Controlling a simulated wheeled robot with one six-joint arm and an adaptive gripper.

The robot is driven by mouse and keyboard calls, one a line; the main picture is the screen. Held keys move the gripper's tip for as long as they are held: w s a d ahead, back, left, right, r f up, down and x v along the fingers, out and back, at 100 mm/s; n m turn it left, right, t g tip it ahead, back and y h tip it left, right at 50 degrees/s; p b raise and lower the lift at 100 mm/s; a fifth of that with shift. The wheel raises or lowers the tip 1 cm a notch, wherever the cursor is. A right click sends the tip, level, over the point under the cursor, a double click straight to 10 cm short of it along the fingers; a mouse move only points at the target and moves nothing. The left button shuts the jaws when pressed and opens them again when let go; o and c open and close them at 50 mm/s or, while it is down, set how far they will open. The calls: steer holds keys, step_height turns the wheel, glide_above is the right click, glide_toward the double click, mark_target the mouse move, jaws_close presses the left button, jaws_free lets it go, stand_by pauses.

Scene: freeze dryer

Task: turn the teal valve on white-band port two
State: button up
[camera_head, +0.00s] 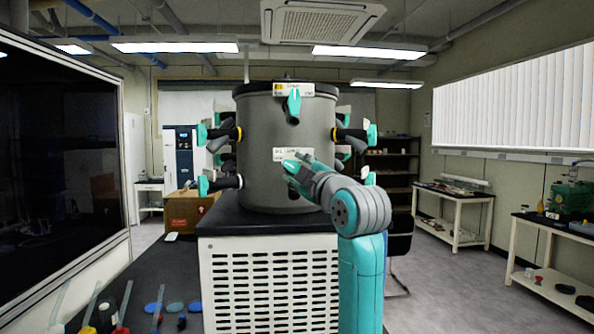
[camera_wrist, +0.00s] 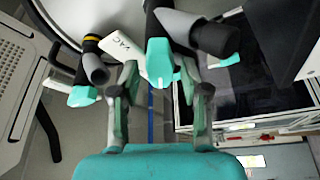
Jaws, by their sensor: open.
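The freeze dryer's grey drum (camera_head: 265,150) carries several ports with teal valves around its wall. In the wrist view, my gripper (camera_wrist: 160,92) is open. A teal valve (camera_wrist: 160,62) on a dark port lies between and just beyond its fingertips, with no clear contact. A white VAC tag (camera_wrist: 126,58) is beside that valve. A second teal valve (camera_wrist: 82,96), on a port with a yellow band, is just left of the left finger. In the head view, my arm reaches the drum's lower front and largely hides the gripper.
Other teal valves stick out at the drum's left (camera_head: 203,186) and right (camera_head: 372,134), close to the arm. The drum stands on a white slotted cabinet (camera_head: 270,285). A large dark screen (camera_head: 60,150) stands at the left. Floor is open at the right.

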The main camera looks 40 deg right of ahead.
steer(key=shift+w, duration=0.15)
steer(key=shift+c, duration=0.3)
jaws_close()
steer(key=shift+m, duration=0.3)
steer(key=m+h, duration=0.2)
steer(key=m, duration=0.2)
steer(key=m+h, duration=0.1)
steer(key=m, duration=0.2)
steer(key=shift+w+a+f+m+t+h, duration=0.1)
steer(key=shift+f+m+t+h, duration=0.05)
steer(key=shift+m+t+h, duration=0.2)
steer(key=m+h, duration=0.2)
steer(key=m, duration=0.1)
steer(key=m+g+h, duration=0.1)
steer(key=m, duration=0.3)
steer(key=shift+m+g+h, duration=0.25)
steer(key=shift+h, duration=0.1)
steer(key=shift+m, duration=0.3)
